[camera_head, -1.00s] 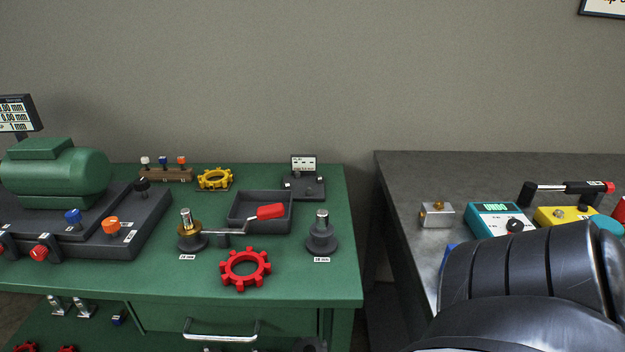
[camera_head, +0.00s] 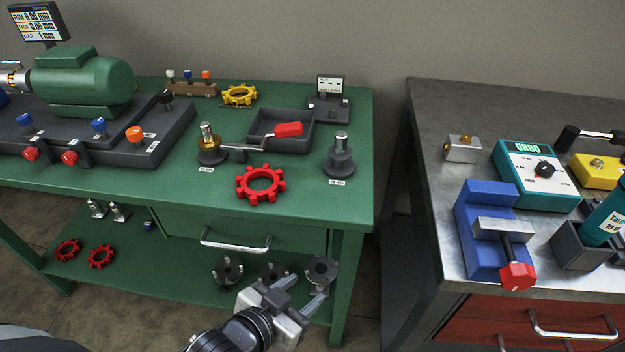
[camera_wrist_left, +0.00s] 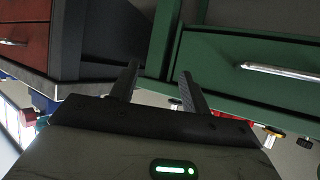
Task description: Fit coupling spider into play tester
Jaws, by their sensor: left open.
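A red coupling spider (camera_head: 260,185) lies flat near the front edge of the green bench. A yellow spider (camera_head: 239,96) lies at the back of the bench. The play tester (camera_head: 328,108), a dark block with a small display, stands at the bench's back right. Two more red spiders (camera_head: 68,250) lie on the lower shelf. My left gripper (camera_head: 308,288) is open and empty, in front of the bench and below its top, near the dark hubs on the shelf. The left wrist view shows its two fingers (camera_wrist_left: 158,85) apart, with nothing between them. My right gripper is not in view.
A dark tray (camera_head: 265,143) with a red-handled tool across it sits behind the red spider, between two posts on round bases. A grey bench (camera_head: 430,150) with a blue vise (camera_head: 480,235) stands to the right.

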